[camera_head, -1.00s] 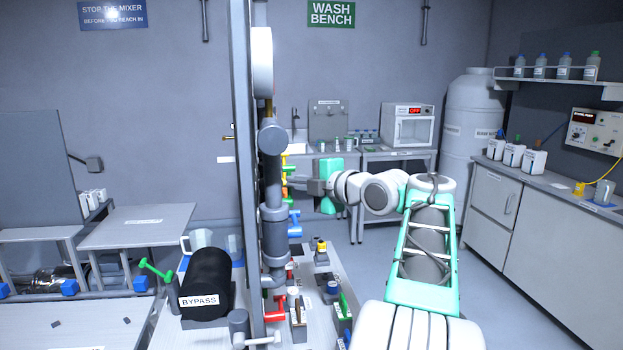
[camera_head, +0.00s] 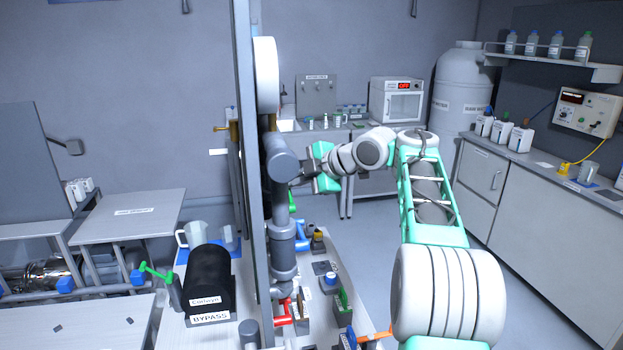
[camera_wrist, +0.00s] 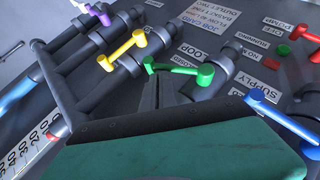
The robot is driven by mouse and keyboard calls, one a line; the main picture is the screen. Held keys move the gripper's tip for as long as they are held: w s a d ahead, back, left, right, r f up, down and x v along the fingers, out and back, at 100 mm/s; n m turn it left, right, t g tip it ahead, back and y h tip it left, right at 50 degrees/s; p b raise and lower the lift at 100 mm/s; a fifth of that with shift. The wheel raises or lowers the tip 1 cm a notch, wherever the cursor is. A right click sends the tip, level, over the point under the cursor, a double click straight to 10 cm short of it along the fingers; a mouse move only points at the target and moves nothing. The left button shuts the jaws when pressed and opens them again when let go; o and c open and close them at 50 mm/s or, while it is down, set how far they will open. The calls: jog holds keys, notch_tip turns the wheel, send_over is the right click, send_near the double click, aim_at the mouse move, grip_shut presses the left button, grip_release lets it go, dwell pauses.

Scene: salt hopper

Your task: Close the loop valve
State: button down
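In the wrist view a green lever handle (camera_wrist: 180,69) lies just beyond my gripper's fingertips (camera_wrist: 162,78). A yellow lever handle (camera_wrist: 122,48) is to its upper left and a blue one (camera_wrist: 282,115) to its lower right. A LOOP label (camera_wrist: 190,45) sits on the panel between the yellow and green handles, so I cannot tell surely which it names. My fingers look close together, but whether they are shut or touch the green handle is unclear. In the head view my gripper (camera_head: 300,181) is beside the grey vertical pipe (camera_head: 283,240), which hides part of the valve area.
A purple handle (camera_wrist: 103,14) and a red handle (camera_wrist: 305,35) are farther along the panel. A tall grey post (camera_head: 248,160) stands left of the pipe. A black BYPASS cylinder (camera_head: 207,280) sits on the bench at left. Open floor (camera_head: 375,240) lies right of the bench.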

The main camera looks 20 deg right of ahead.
jog(key=shift+w+d+f+b, duration=0.2)
jog(key=shift+w+f+b, duration=0.35)
jog(key=shift+w+f, duration=0.65)
jog(key=shift+w, duration=0.1)
jog(key=r+p, duration=0.2)
jog(key=r, duration=0.1)
jog(key=a+r+p, duration=0.1)
jog(key=r+p, duration=0.1)
jog(key=shift+r, duration=0.15)
jog(key=s+d+r+p, duration=0.1)
jog(key=d+r+p, duration=0.2)
jog(key=d+r, duration=0.2)
jog(key=shift+d+r+p, duration=0.35)
jog(key=shift+r, duration=0.6)
